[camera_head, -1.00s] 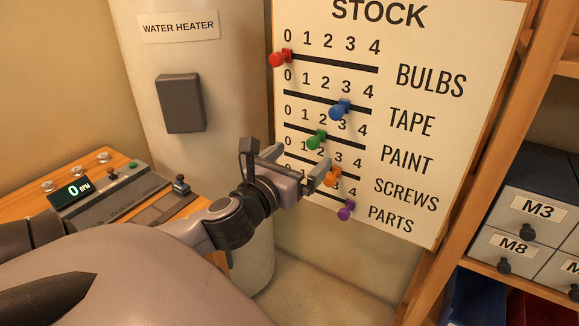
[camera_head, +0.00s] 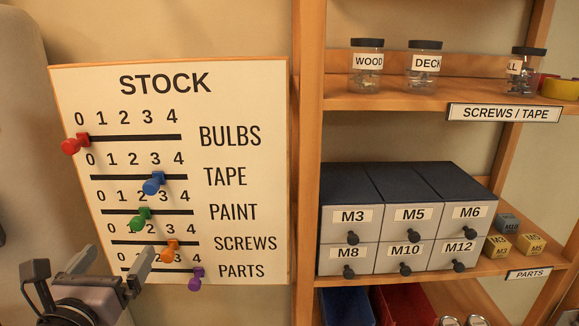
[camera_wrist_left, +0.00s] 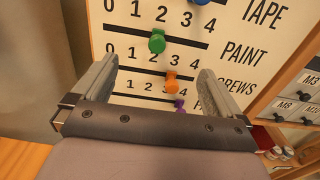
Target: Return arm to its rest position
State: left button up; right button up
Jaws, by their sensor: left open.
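My left gripper (camera_head: 115,262) is open and empty, in front of the lower left of the white STOCK board (camera_head: 235,95). In the left wrist view its two fingers (camera_wrist_left: 158,75) stand apart, with the board beyond them. The board's sliding pegs are red (camera_head: 75,144) at 0 on BULBS, blue (camera_head: 154,184) at 3 on TAPE, green (camera_head: 139,219) at 2 on PAINT, orange (camera_head: 170,251) near 3 on SCREWS and purple (camera_head: 196,280) toward the right end of PARTS. The fingers look clear of the pegs. My right gripper is not in view.
A wooden shelf unit (camera_head: 308,150) stands right of the board, holding jars (camera_head: 366,68), grey drawers (camera_head: 350,250) and small labelled blocks (camera_head: 500,247). Blue (camera_head: 345,308) and red (camera_head: 400,305) bins sit below. A grey cylinder (camera_head: 20,120) stands at the far left.

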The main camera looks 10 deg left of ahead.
pick_arm(q)
jog(key=s+d+f+n+g+h, duration=0.2)
jog(key=f+n, duration=0.5)
jog(key=f, duration=0.2)
jog(key=s+d+f+n+g+h, duration=0.1)
jog(key=d+f+n+g, duration=0.1)
jog(key=f+n, duration=0.55)
jog(key=s+d+f+n+g+h, duration=0.1)
jog(key=s+d+f+n, duration=0.3)
jog(key=d+f+n, duration=0.2)
jog(key=s+d+f+n+g+h, duration=0.2)
jog(key=s+d+f+n, duration=0.2)
jog(key=f+n, duration=0.5)
jog(key=shift+s+d+f+n+h, duration=0.3)
jog(key=shift+d+n, duration=0.45)
jog(key=shift+d, duration=0.45)
jog(key=shift+a+r, duration=0.1)
